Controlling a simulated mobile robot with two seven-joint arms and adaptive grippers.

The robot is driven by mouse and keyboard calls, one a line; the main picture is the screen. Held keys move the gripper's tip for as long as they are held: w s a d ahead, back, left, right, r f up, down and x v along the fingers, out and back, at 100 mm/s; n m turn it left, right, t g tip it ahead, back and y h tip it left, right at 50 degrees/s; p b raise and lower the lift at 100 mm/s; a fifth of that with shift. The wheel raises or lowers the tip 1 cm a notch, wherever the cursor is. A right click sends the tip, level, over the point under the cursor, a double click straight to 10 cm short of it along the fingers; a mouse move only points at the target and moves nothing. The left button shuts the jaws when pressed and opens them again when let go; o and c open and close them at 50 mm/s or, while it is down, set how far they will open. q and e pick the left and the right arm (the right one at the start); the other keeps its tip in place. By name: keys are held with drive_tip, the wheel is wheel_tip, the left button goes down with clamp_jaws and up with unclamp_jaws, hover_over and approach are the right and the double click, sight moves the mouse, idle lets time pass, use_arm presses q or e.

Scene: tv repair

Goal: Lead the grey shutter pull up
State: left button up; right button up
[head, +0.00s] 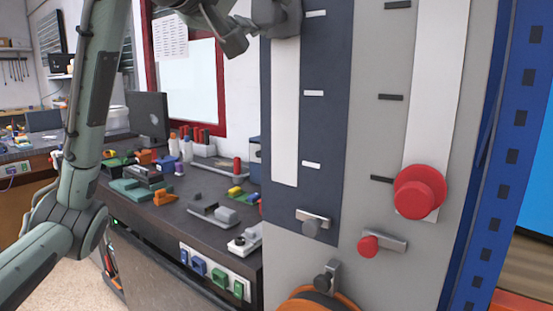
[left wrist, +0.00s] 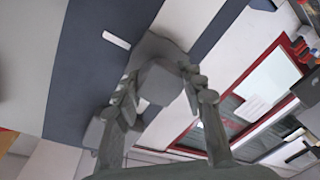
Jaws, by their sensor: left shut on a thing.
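The grey shutter pull (head: 278,17) is at the top edge of the head view, near the top of the visible part of the white track (head: 285,120) on the dark blue panel (head: 325,130). My left gripper (head: 245,25) reaches it from the left and is shut on it. In the left wrist view the pull's blocky grey knob (left wrist: 160,80) sits between the two fingers of my left gripper (left wrist: 163,92). The top of the pull and part of the gripper are cut off in the head view. My right gripper is not in view.
A red round pull (head: 418,192) sits low on the right white track (head: 437,80). Below are a grey latch knob (head: 312,225), a red latch knob (head: 370,245) and an orange reel (head: 315,300). A cluttered workbench (head: 175,215) stands left of the panel.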

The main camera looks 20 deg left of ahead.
use_arm(q)
drive_tip(key=shift+a+r, duration=0.15)
drive_tip(key=shift+r, duration=0.25)
drive_tip(key=o, duration=1.1)
drive_tip(key=shift+f, duration=0.15)
drive_tip(key=shift+o, duration=0.2)
drive_tip(key=v, duration=0.7)
drive_tip(key=shift+s, duration=0.4)
drive_tip(key=shift+f, duration=0.1)
